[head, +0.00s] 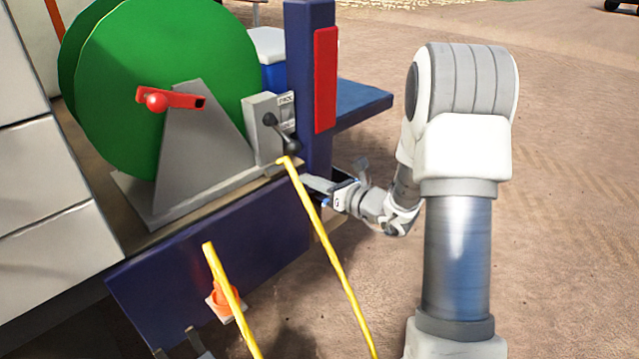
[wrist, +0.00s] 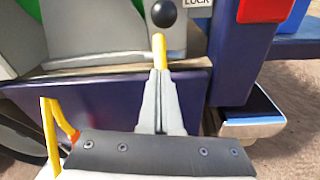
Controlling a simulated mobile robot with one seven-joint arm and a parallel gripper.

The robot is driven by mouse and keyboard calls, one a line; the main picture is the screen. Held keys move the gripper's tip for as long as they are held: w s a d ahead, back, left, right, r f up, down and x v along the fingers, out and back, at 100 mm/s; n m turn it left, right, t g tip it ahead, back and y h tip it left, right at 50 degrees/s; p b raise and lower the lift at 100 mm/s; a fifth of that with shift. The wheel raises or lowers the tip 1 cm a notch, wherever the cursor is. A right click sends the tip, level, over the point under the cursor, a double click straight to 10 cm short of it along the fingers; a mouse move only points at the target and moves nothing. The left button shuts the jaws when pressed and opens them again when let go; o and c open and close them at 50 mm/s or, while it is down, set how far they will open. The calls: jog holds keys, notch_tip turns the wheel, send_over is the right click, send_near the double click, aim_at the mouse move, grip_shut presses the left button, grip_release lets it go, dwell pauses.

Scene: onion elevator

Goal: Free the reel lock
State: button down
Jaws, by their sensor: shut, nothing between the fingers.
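The reel lock lever (head: 284,134) is dark with a round black knob, and sits on a grey bracket (head: 262,108) beside the reel. Its black knob shows at the top of the wrist view (wrist: 164,13), left of a white label reading LOCK (wrist: 197,3). The green reel (head: 165,65) has a red crank (head: 178,99) and stands on a grey frame. My gripper (head: 306,182) is below and right of the lever, apart from it. In the wrist view its fingers (wrist: 160,80) are together and empty, below the knob, with a yellow bar behind the tips.
A dark blue post (head: 308,85) with a red panel (head: 326,80) rises right of the lever, close to my gripper. Yellow bars (head: 325,240) slope in front of the truck bed. Open dirt lies to the right.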

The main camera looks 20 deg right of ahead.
aim_at(283, 135)
jog(key=w+r, duration=0.1)
jog(key=w+a+r, duration=0.1)
jog(key=w+r, duration=0.1)
jog(key=w, duration=0.1)
jog(key=shift+a+r+b, duration=0.2)
jog(key=shift+a+b, duration=0.1)
jog(key=shift+a, duration=0.1)
jog(key=shift+s+d+r+g+p, duration=0.1)
jog(key=shift+s+r+g+p, duration=0.2)
jog(key=shift+p, duration=0.65)
